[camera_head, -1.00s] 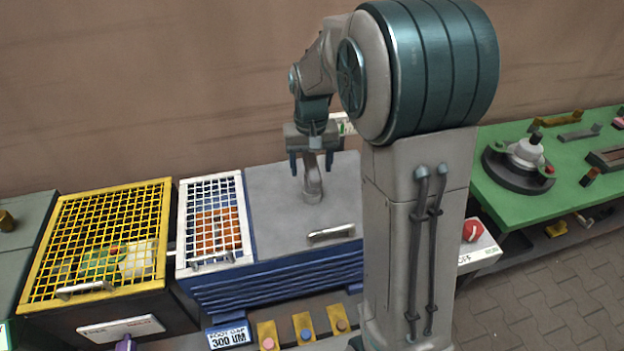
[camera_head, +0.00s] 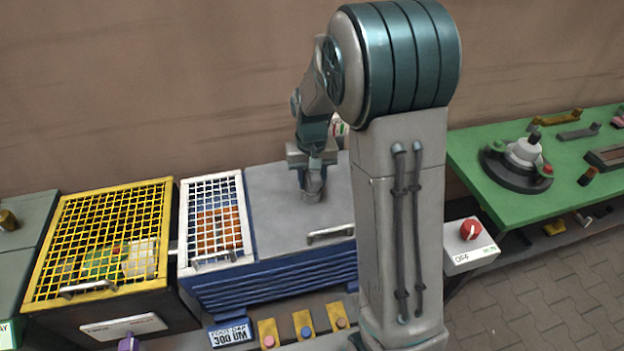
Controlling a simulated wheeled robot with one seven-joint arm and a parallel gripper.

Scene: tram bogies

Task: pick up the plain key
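I cannot make out a plain key for certain in the head view. On the green table a brass-coloured bar (camera_head: 556,118) and a grey bar (camera_head: 579,132) lie near the back edge; both are too small to name surely. My gripper (camera_head: 312,180) points down over the grey lid (camera_head: 270,215) of the blue cabinet, far to the left of that table.
A yellow mesh-topped box (camera_head: 60,235) and a white mesh cover (camera_head: 215,260) stand left of the lid. A round dark fixture (camera_head: 510,175) sits on the green table. A red knob (camera_head: 470,229) marked OFF is below. My arm column blocks the middle.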

